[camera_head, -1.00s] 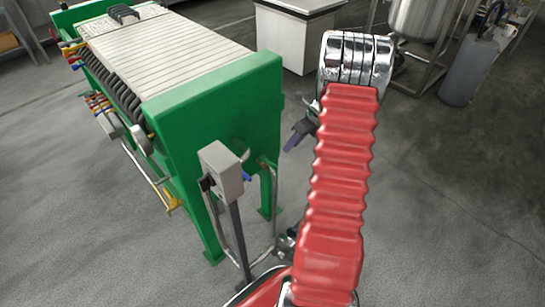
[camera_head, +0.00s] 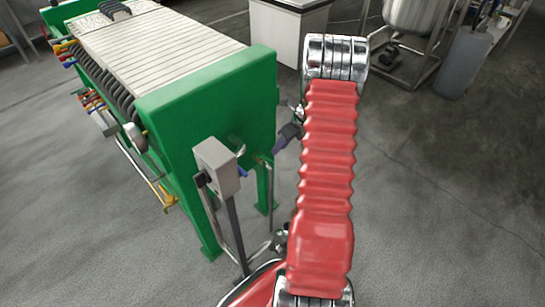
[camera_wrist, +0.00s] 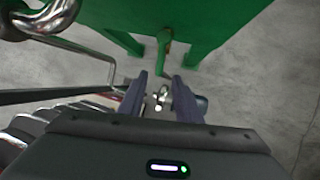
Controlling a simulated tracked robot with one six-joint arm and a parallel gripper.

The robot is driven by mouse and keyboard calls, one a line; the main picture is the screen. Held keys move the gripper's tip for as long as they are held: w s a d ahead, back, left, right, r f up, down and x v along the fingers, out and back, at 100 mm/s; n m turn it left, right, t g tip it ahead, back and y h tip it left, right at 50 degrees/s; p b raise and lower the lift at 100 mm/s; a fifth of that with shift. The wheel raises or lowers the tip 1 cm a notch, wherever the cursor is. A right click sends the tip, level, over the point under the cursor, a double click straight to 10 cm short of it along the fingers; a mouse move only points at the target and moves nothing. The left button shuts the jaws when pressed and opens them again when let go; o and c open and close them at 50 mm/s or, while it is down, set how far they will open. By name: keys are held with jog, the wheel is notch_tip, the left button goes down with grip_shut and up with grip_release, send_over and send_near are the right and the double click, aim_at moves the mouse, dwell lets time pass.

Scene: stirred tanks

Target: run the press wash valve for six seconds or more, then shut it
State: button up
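The green filter press (camera_head: 205,115) stands left of my arm in the head view. A small blue handle (camera_head: 243,172) shows on its near end beside thin steel pipework; I cannot tell whether this valve is open or shut. My gripper (camera_head: 281,143) is right of that handle, partly hidden by my red arm. In the wrist view my gripper (camera_wrist: 160,77) has its two dark fingers apart, with nothing held between them. A green upright fitting (camera_wrist: 164,48) on the press appears beyond the fingertips. A small metal fitting (camera_wrist: 160,98) shows through the gap, lower down.
A grey box (camera_head: 217,166) on a post stands close in front of the press end. Bent steel pipe (camera_wrist: 92,45) runs left of the fingers in the wrist view. A white cabinet (camera_head: 290,32) and a grey cylinder (camera_head: 464,62) stand behind. Floor at right is clear.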

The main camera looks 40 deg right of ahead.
aim_at(266, 158)
jog(key=x, duration=0.8)
jog(key=shift+c, duration=0.7)
jog(key=shift+d, duration=0.1)
grip_shut()
